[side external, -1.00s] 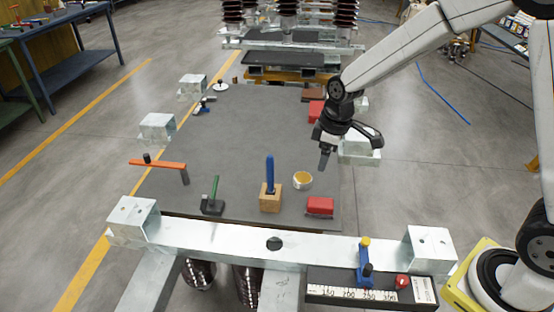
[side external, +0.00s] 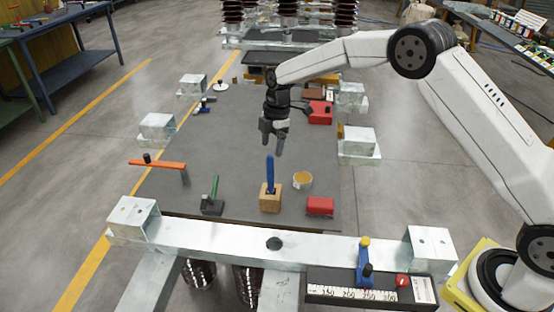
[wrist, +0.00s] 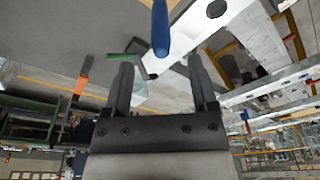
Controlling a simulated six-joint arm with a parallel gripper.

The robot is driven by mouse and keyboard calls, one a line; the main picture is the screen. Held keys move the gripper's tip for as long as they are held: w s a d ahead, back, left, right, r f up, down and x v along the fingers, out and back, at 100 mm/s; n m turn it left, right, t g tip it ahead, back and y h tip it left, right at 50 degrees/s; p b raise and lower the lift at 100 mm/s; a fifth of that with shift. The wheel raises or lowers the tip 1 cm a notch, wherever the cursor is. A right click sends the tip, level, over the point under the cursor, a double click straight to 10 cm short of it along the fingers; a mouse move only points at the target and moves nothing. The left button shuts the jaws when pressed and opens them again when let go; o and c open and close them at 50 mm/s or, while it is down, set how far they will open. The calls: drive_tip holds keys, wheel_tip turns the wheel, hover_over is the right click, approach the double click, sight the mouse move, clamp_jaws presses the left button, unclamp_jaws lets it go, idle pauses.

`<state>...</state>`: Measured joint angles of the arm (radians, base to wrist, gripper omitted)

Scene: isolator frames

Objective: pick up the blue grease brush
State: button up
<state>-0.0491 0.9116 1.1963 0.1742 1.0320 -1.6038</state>
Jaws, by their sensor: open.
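The blue grease brush (side external: 270,172) stands upright with its lower end in a wooden block (side external: 270,198) near the front of the dark mat. Its blue handle (wrist: 160,28) also shows in the wrist view, at the top and just beyond my fingertips. My gripper (side external: 273,145) is open and empty, pointing down. In the side view it appears just above and behind the brush's top, apart from it. In the wrist view the two fingers (wrist: 162,68) lie either side of the handle's line. The brush's lower end is hidden in the block.
A yellow-topped tin (side external: 302,180) stands right of the block, with a red block (side external: 320,206) in front of it. A green-handled tool (side external: 214,190) stands to the left, and an orange bar (side external: 160,164) further left. A metal beam (side external: 200,234) bounds the front. The mat's middle is mostly clear.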

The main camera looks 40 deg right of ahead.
hover_over(268, 182)
drive_tip(key=shift+w+d+f, duration=0.1)
drive_tip(key=shift+d+f, duration=0.1)
drive_tip(key=shift+f, duration=1.75)
drive_tip(key=shift+d+f, duration=0.2)
drive_tip(key=shift+f, duration=1.7)
clamp_jaws()
